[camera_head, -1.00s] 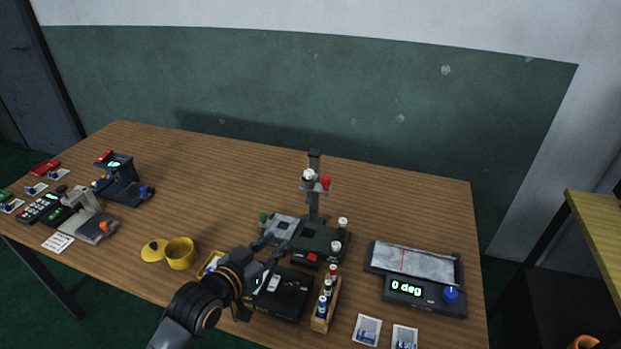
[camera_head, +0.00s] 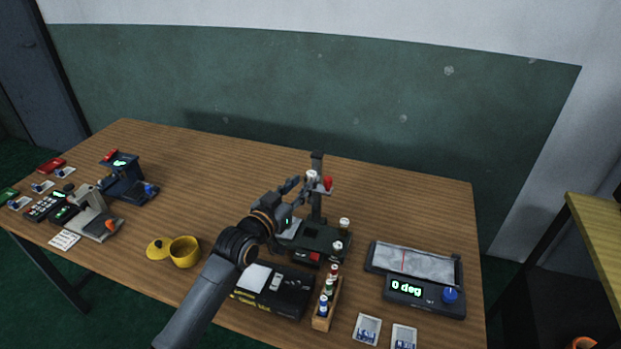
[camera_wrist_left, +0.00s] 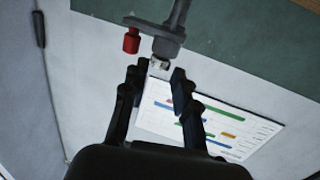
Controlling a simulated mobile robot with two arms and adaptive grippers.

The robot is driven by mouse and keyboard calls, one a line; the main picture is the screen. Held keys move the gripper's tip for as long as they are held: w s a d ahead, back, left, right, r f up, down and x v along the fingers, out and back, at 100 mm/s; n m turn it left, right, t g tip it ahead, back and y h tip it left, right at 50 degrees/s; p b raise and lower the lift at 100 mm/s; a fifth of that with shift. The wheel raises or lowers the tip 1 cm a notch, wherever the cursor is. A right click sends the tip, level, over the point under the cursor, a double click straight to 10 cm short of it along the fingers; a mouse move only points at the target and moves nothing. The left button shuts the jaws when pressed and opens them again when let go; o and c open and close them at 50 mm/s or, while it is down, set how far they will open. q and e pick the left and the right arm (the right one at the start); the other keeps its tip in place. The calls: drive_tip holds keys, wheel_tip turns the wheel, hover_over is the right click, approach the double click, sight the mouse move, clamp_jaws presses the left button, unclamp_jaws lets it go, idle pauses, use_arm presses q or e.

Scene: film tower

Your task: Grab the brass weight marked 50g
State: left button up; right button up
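No marking reading 50g can be made out, so I cannot tell which thing is the brass weight. A small pale-topped piece (camera_head: 312,175) sits on the arm of the upright tower stand (camera_head: 317,205), beside a red knob (camera_head: 328,183). Small pale-capped, brass-tinted pieces (camera_head: 344,224) stand at the right of the stand's base. My left gripper (camera_head: 299,185) is raised at the left of the tower's upper part. In the left wrist view its fingers (camera_wrist_left: 157,73) are open, with a small silvery piece (camera_wrist_left: 160,64) just beyond the tips. My right gripper is out of view.
A black box (camera_head: 275,300) and a wooden rack of small bottles (camera_head: 321,322) stand in front of the tower. A device reading "0 deg" (camera_head: 425,292) is at right. A yellow pot (camera_head: 185,253) is left. The table's back is clear.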

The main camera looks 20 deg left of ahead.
sight(309, 176)
use_arm(q)
drive_tip(key=x, duration=0.4)
drive_tip(key=shift+d+r+p, duration=0.1)
drive_tip(key=shift+r+p, duration=0.05)
drive_tip(key=shift+p, duration=0.2)
drive_tip(key=shift+c, duration=0.2)
clamp_jaws()
drive_tip(key=shift+r, duration=0.1)
